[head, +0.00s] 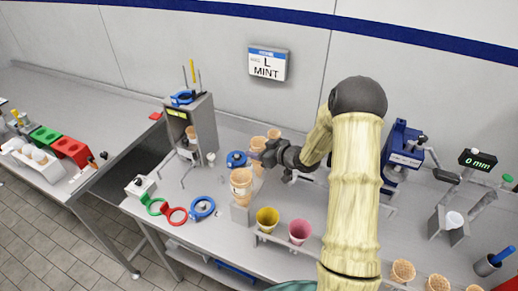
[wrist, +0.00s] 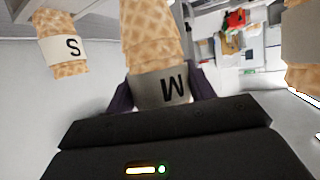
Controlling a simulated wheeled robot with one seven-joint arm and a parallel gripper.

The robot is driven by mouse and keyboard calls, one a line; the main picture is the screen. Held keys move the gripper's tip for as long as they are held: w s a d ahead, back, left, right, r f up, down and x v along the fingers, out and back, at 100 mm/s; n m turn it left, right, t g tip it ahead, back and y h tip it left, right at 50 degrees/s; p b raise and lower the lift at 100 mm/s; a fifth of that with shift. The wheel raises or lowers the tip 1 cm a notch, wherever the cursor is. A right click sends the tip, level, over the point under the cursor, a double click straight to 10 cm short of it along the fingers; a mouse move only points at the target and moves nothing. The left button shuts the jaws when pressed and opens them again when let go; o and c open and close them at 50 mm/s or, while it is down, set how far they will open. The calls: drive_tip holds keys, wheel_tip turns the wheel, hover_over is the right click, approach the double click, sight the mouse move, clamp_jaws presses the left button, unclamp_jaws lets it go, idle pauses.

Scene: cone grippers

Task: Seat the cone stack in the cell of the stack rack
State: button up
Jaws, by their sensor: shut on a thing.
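My gripper (head: 268,156) is over the middle of the bench, at the end of the arm reaching in from the right. In the wrist view it is shut on a cone stack (wrist: 161,90) with a white band marked M. Dark fingers flank the band. Another cone stack (wrist: 66,50), marked S, hangs to the left, apart from the held one. I cannot tell which cell is empty.
A yellow cup (head: 267,219) and a pink cup (head: 299,231) stand in a holder in front. Blue (head: 202,207), red (head: 177,216) and green rings lie to the left. A grey machine (head: 190,125) stands behind left.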

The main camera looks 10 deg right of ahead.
drive_tip(key=shift+d+f+b, duration=0.1)
drive_tip(key=shift+f+b, duration=0.95)
drive_tip(key=shift+f, duration=0.65)
drive_tip(key=o, duration=0.8)
drive_tip(key=shift+o, duration=0.2)
drive_tip(key=b+v, duration=0.2)
drive_tip(key=v, duration=1.5)
drive_tip(key=shift+r, duration=0.15)
drive_tip(key=shift+s+d, duration=0.1)
drive_tip(key=shift+s, duration=0.05)
